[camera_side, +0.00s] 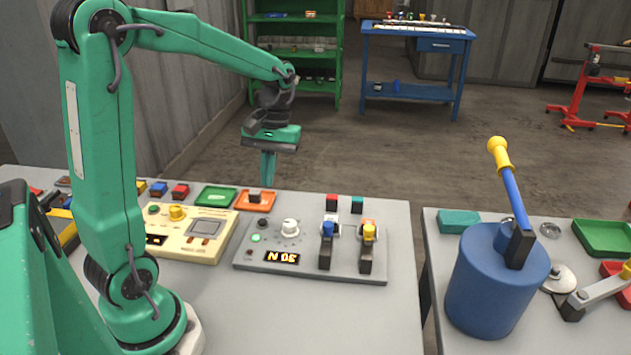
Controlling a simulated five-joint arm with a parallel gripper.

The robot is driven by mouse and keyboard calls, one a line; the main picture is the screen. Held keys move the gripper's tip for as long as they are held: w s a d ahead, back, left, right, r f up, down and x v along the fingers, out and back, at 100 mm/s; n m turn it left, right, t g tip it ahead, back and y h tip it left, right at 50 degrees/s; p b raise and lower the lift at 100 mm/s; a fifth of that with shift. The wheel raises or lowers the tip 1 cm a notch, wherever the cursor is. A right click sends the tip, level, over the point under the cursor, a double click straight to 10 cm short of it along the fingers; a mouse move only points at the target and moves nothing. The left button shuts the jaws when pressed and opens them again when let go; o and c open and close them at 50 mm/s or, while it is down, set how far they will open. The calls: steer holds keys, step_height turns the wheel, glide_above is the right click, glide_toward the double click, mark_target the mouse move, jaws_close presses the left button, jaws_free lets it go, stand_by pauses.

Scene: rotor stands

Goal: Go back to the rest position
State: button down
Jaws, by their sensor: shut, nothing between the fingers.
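My gripper (268,166) hangs from my green arm, fingers pointing down, above the back edge of the grey table. Its fingers are together with nothing seen between them. It is behind and above the orange tray (240,201). A grey control panel (310,275) with a knob (290,228), a lit display (282,258) and two rotor levers, one blue (328,229) and one yellow (369,232), lies in front of it to the right. The gripper touches none of these.
A cream panel (168,241) and a green tray (215,197) lie to the left. Right of a gap, a second table holds a blue cylinder (490,295) with a tall yellow-tipped lever (500,155). The grey table's front (330,320) is clear.

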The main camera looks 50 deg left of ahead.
steer(key=s+d+r+m+t, duration=0.5)
steer(key=s+d+m+t, duration=0.3)
steer(key=s+d+m, duration=0.1)
steer(key=shift+s+d+r+y, duration=0.25)
steer(key=shift+d+r+y, duration=0.15)
steer(key=shift+d, duration=0.4)
stand_by(0.8)
